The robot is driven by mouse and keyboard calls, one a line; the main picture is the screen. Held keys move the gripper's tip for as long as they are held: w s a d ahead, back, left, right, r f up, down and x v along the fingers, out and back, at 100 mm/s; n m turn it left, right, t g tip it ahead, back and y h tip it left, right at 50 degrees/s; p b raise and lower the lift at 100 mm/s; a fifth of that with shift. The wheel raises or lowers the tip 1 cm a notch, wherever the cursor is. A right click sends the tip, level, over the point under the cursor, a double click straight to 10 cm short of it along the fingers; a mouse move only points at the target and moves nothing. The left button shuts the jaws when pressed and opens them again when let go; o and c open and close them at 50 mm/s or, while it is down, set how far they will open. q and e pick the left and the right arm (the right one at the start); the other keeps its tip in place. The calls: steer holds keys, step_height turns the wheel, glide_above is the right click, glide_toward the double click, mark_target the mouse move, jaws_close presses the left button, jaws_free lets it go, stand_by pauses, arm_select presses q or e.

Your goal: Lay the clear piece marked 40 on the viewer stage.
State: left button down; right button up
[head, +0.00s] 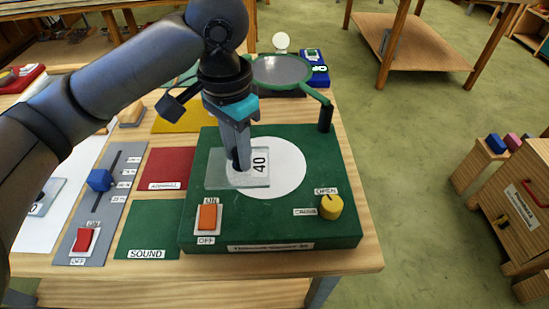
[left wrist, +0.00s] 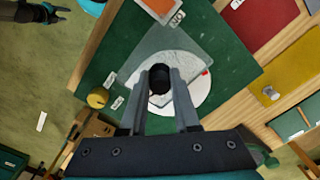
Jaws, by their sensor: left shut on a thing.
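The clear piece marked 40 (head: 225,172) is gripped near its middle by my left gripper (head: 240,163). The fingers point down and are shut on it. It is roughly level over the white round stage (head: 288,163) of the green viewer box (head: 340,225), with its left part reaching past the disc over green. I cannot tell whether it touches the stage. In the left wrist view the piece (left wrist: 165,45) spreads beyond the fingers, above the disc (left wrist: 190,98). A dark gripper, seemingly my right (left wrist: 55,13), shows small at that view's top left; its opening is unclear.
The viewer box carries an orange ON/OFF switch (head: 208,217), a yellow knob (head: 331,207) and a green-framed magnifier (head: 282,70) on an arm behind. To the left are a grey slider panel (head: 105,205), a green SOUND mat (head: 150,225) and a red mat (head: 170,167).

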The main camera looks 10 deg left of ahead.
mark_target(264, 151)
arm_select(q)
steer(key=w+r+m+p, duration=0.1)
steer(key=m, duration=0.2)
steer(key=w+r+m+p, duration=0.1)
steer(key=r+m, duration=0.1)
steer(key=m, duration=0.2)
steer(key=w+d+r+m+p, duration=0.1)
steer(key=r+m, duration=0.1)
steer(key=m, duration=0.1)
steer(key=shift+w+r+m, duration=0.1)
steer(key=shift+w+m, duration=0.25)
steer(key=shift+m, duration=0.05)
steer(key=w+d+r+m+p, duration=0.1)
steer(key=w+r+m+p, duration=0.5)
steer(key=m, duration=1)
steer(key=f, duration=0.6)
steer(key=s+f+b, duration=0.1)
steer(key=f, duration=0.5)
steer(key=f+b, duration=0.1)
steer(key=f, duration=0.6)
steer(key=shift+s, duration=0.25)
arm_select(e)
step_height(264, 151, up, 7)
steer(key=shift+a, duration=0.2)
steer(key=shift+s, duration=0.1)
arm_select(q)
steer(key=shift+f, duration=0.15)
steer(key=c, duration=0.6)
jaws_free()
steer(key=shift+c, duration=0.2)
